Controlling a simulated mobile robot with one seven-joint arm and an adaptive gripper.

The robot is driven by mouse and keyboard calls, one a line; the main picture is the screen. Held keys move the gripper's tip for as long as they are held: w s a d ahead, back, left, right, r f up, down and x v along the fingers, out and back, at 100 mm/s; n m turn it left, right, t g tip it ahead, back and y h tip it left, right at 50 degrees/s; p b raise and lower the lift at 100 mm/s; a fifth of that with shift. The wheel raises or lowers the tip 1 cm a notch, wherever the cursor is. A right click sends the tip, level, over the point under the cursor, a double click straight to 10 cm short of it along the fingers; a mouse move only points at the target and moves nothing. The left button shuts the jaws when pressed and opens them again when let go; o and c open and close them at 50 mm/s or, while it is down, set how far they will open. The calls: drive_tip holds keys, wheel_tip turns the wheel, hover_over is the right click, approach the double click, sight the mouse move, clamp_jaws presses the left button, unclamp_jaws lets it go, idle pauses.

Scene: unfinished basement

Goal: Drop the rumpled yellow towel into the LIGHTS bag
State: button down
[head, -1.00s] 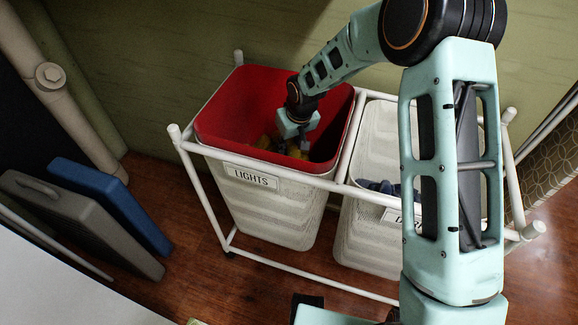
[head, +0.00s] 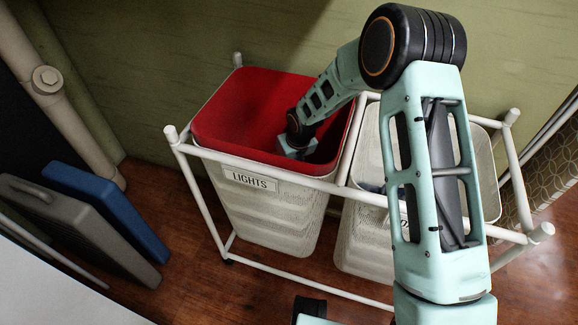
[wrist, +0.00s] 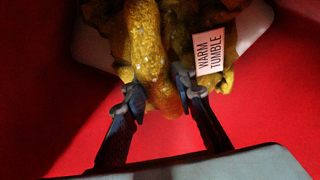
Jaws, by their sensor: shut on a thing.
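The LIGHTS bag (head: 262,215) is a white hamper with a red lining and a LIGHTS label, hanging in a white frame. My gripper (head: 295,150) reaches down inside it, and its fingers are hidden by the front rim in the head view. In the wrist view my gripper (wrist: 160,95) is shut on the rumpled yellow towel (wrist: 150,45), pinching a fold between its fingertips. The towel carries a white WARM TUMBLE tag. Red lining surrounds it there. The towel is hidden in the head view.
A second white bag (head: 365,235) stands to the right in the same frame (head: 275,160), partly hidden behind my arm. A blue panel (head: 110,210) and a grey case (head: 75,235) lean at the left. A pale pipe (head: 60,100) stands behind them.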

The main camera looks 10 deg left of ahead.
drive_tip(key=shift+f+b, duration=0.35)
drive_tip(key=shift+f, duration=0.1)
drive_tip(key=c, duration=1.6)
unclamp_jaws()
drive_tip(key=shift+r, duration=0.1)
drive_tip(key=p+v, duration=0.4)
drive_tip(key=v, duration=0.9)
drive_tip(key=shift+w+r, duration=0.1)
